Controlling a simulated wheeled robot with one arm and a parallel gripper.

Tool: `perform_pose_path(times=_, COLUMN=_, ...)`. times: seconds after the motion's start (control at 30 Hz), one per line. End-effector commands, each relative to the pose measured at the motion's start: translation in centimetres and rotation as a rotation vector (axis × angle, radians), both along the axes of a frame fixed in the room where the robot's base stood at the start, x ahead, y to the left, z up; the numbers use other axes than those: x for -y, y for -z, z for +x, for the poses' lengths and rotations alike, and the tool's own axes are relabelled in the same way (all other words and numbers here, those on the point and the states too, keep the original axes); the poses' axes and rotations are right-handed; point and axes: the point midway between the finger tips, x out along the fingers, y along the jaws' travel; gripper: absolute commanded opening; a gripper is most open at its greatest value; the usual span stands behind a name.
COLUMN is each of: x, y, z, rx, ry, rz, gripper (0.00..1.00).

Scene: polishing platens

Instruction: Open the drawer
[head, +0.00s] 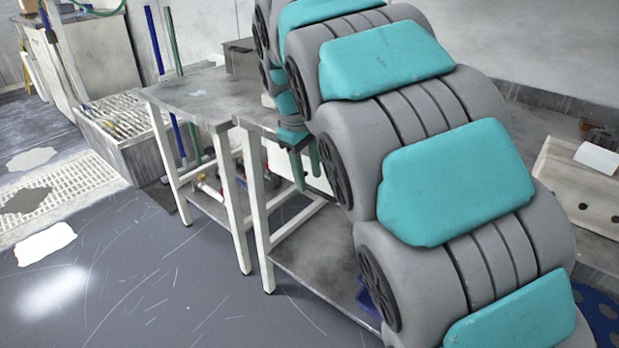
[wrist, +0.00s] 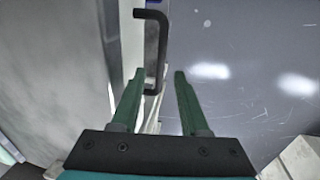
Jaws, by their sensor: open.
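In the wrist view a dark bracket-shaped handle (wrist: 161,50) stands out from a narrow pale front (wrist: 131,45), which I take to be the drawer front. My gripper (wrist: 159,73) is open, its two green fingers apart. The lower end of the handle appears between the fingertips in the picture; I cannot tell whether either finger touches it. In the head view my gripper (head: 304,165) points down at the edge of the grey worktop, in front of a white panel (head: 318,175). The handle is hidden there behind my arm and gripper.
The grey-topped table (head: 205,95) has white legs and a lower shelf (head: 320,270). A white basin with a grating (head: 110,112) stands at the left. The scratched dark floor (head: 150,270) is clear in front. A beige block (head: 585,195) is at the right.

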Motion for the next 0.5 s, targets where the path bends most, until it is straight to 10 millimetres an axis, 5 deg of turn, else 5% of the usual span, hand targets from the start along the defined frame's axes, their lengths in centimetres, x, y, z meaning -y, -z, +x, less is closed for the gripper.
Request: perform_pose_path(times=0.5, x=0.2, y=1.7, z=0.3, rx=0.001, ry=-0.001, rz=0.0, gripper=0.45)
